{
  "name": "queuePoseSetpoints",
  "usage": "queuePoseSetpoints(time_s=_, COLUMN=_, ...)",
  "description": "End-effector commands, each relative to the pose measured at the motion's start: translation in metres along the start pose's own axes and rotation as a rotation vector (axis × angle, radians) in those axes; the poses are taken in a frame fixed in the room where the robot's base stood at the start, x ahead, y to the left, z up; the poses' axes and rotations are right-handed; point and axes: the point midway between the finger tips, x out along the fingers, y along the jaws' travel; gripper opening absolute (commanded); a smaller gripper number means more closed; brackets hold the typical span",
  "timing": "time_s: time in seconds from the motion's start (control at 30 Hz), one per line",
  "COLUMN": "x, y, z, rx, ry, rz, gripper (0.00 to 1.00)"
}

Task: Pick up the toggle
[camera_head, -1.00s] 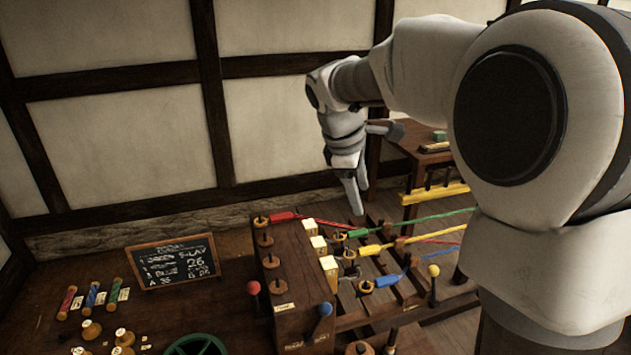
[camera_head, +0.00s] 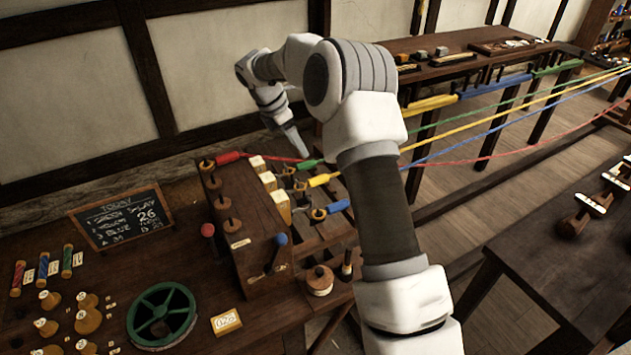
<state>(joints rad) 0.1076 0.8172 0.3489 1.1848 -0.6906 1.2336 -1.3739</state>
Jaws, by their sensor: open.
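My gripper (camera_head: 301,148) hangs fingers down at the end of my arm, above the far side of the coloured rope ends. Its fingers are seen edge-on and nothing shows between them. No single piece is plainly the toggle. Red (camera_head: 228,158), green (camera_head: 310,164), yellow (camera_head: 322,180) and blue (camera_head: 333,207) sleeves sit at the rope ends by the wooden machine (camera_head: 250,230). My arm hides part of the ropes.
A green wheel (camera_head: 162,316), spools (camera_head: 87,320) and a chalkboard (camera_head: 122,215) are on the left table. Stretched ropes (camera_head: 500,120) run right towards the back. A dark bench (camera_head: 540,270) stands at right. Bare floor (camera_head: 455,195) shows between.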

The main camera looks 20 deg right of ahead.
Motion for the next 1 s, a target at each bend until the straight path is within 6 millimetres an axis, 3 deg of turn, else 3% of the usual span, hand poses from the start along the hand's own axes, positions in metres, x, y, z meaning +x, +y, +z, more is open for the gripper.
queuePoseSetpoints(time_s=0.2, x=0.050, y=-0.001, z=0.000, rx=0.001, ry=0.002, rz=-0.005, gripper=0.67)
queuePoseSetpoints(time_s=0.4, x=0.086, y=0.000, z=0.000, rx=0.002, ry=0.002, rz=-0.002, gripper=0.67)
queuePoseSetpoints(time_s=0.73, x=0.111, y=0.002, z=-0.002, rx=0.001, ry=0.002, rz=-0.002, gripper=0.67)
queuePoseSetpoints(time_s=1.0, x=0.146, y=0.006, z=-0.004, rx=0.003, ry=0.002, rz=-0.001, gripper=0.67)
